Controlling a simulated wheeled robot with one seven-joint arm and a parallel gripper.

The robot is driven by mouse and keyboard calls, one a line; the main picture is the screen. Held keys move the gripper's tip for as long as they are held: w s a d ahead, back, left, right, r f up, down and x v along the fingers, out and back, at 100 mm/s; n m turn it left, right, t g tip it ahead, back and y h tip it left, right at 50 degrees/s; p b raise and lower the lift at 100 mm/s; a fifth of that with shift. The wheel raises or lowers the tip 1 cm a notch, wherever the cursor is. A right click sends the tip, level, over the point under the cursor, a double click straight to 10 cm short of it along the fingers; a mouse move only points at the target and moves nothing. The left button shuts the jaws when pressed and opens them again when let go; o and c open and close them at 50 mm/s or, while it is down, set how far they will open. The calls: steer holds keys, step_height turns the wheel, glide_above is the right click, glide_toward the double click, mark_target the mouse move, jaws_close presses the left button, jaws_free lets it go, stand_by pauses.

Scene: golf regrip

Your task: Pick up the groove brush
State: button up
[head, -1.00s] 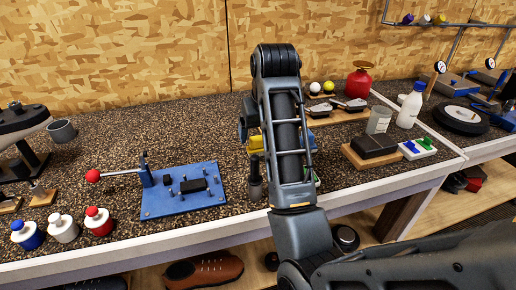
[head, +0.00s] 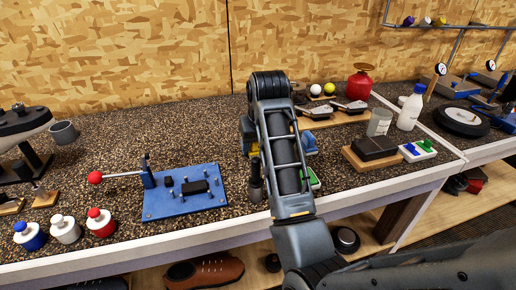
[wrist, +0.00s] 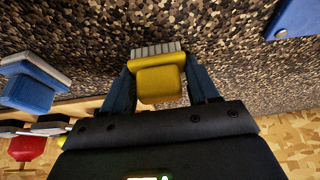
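The groove brush shows in the wrist view as a yellow block and handle (wrist: 160,84) with a row of pale grey bristles at its far end. It is close in front of my gripper (wrist: 159,84), between the two dark blue fingers. The fingers stand on either side of the yellow handle, very near it, with no clear sign of a closed grip. In the head view my own forearm and wrist hide most of the gripper and the brush.
A blue block with a pale side (wrist: 32,84) lies beside the brush. A blue vise plate (head: 184,191) with a red-knobbed lever is left of my arm. A wooden block with a dark top (head: 374,150) and a green-and-blue tray (head: 417,151) stand to the right.

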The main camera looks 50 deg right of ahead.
steer(key=c, duration=0.5)
steer(key=shift+r, duration=0.1)
steer(key=shift+r, duration=0.25)
step_height(320, 180, up, 4)
steer(key=shift+d+f, duration=0.1)
steer(key=shift+d, duration=0.05)
steer(key=d+r, duration=0.2)
steer(key=d, duration=0.1)
steer(key=w+d+r+b, duration=0.1)
steer(key=d+r, duration=0.1)
steer(key=d, duration=0.2)
steer(key=d+r, duration=0.2)
steer(key=d, duration=0.2)
steer(key=shift+w+d+r+b, duration=0.15)
steer(key=shift+w+r+b, duration=0.1)
steer(key=shift+w+b, duration=0.1)
